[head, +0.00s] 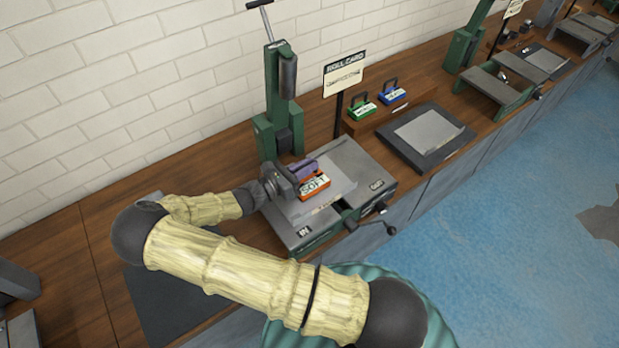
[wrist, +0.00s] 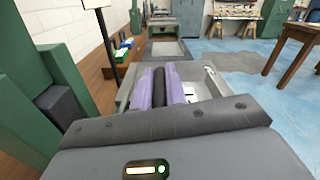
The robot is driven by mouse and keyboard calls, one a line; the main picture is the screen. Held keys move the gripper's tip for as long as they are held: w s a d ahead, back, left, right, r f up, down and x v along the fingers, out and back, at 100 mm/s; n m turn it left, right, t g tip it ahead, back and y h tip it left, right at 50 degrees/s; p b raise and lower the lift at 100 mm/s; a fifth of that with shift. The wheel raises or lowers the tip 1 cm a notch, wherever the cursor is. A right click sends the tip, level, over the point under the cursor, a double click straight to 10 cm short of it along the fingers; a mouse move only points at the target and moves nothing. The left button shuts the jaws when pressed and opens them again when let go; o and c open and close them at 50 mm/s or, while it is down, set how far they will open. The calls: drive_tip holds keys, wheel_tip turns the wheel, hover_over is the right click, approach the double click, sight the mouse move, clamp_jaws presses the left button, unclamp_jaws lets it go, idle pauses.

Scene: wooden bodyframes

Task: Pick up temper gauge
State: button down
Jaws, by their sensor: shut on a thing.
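An orange temper gauge (head: 314,186) marked SOFT is at the grey plate of the near machine (head: 348,168). I cannot tell whether it rests on the plate or hangs just above it. My gripper (head: 303,169), with purple fingers, is at the gauge's top from the left. In the wrist view my gripper (wrist: 158,88) is shut on a dark bar between the purple fingers, which looks like the gauge's handle. The gauge's body is hidden there. A green gauge (head: 362,109) and a blue gauge (head: 393,94), each with a dark handle, stand on a wooden block behind.
A green column with a lever (head: 280,90) rises just behind my gripper. A sign on a post (head: 343,76) stands behind the machine. A crank handle (head: 375,226) sticks out at its front. A dark tray (head: 425,137) lies to the right. Blue floor (head: 500,220) is open in front.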

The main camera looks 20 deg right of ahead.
wheel_tip(320, 180, up, 10)
drive_tip(key=shift+b, duration=0.85)
